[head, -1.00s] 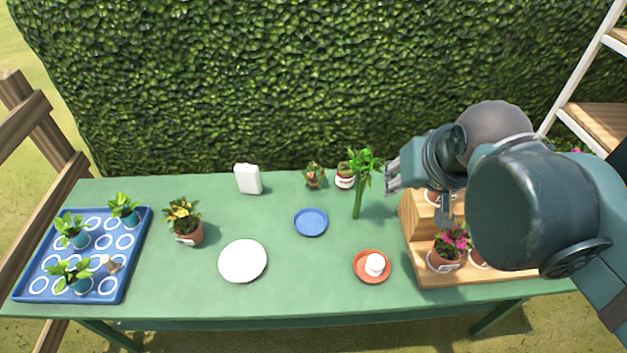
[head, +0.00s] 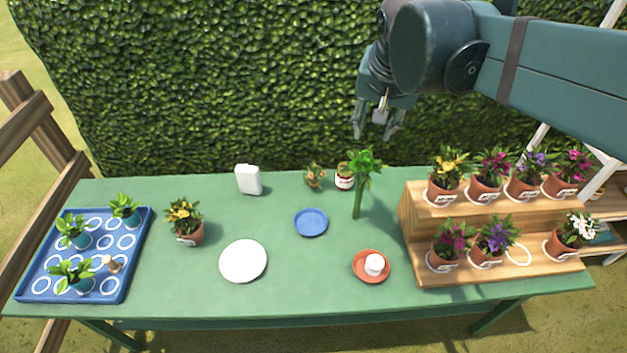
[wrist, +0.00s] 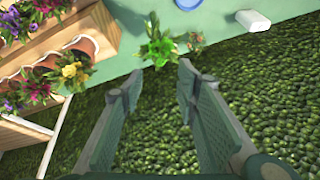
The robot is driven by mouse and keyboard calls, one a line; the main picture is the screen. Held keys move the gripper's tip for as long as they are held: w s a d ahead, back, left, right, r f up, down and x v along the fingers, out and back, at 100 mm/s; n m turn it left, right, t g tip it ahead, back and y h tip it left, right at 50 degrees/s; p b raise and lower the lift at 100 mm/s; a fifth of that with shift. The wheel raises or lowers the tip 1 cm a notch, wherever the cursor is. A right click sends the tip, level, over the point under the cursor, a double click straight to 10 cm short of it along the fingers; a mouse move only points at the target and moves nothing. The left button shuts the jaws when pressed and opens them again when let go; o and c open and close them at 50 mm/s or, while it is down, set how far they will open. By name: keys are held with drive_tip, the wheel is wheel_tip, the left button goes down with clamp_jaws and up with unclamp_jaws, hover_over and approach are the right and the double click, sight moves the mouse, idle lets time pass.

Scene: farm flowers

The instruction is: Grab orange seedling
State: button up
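A small potted plant with orange-red bits among its leaves (head: 314,175) stands near the back edge of the green table. It is the likeliest orange seedling; it also shows in the wrist view (wrist: 195,42), just beyond my right-hand finger. My gripper (head: 377,130) is open and empty. It hangs above and behind the table's back edge, in front of the hedge, to the right of that plant. In the wrist view its two fingers (wrist: 160,78) are spread apart, with a leafy green bunch (wrist: 158,48) ahead of the gap.
A tall green bunch (head: 360,185) and a red-and-white pot (head: 344,182) stand close right of the small plant; a white box (head: 248,179) is left. A blue plate (head: 311,222) lies in front. A wooden step stand (head: 420,230) holds potted flowers. A blue tray (head: 100,288) holds seedlings.

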drive_tip(key=w+a+f+m+g+h, duration=0.15)
drive_tip(key=w+a+m, duration=0.4)
drive_tip(key=w, duration=0.75)
drive_tip(key=m+g+p, duration=0.1)
drive_tip(key=g+p, duration=0.1)
hover_over(313, 172)
drive_tip(key=s+a, duration=0.1)
drive_tip(key=s, duration=0.1)
drive_tip(key=s+a+x, duration=0.1)
drive_tip(key=a+x, duration=0.1)
drive_tip(key=x, duration=1.2)
drive_tip(key=s+a+f+x, duration=0.1)
drive_tip(key=a+x, duration=0.2)
drive_tip(key=x, duration=1.2)
drive_tip(key=shift+a+f, duration=0.3)
drive_tip(key=shift+f, duration=0.1)
drive_tip(key=shift+s+t, duration=0.15)
drive_tip(key=shift+t, duration=0.1)
drive_tip(key=shift+b+x, duration=0.45)
drive_tip(key=shift+x, duration=0.85)
drive_tip(key=shift+b+x, duration=0.6)
drive_tip(key=shift+x, duration=2)
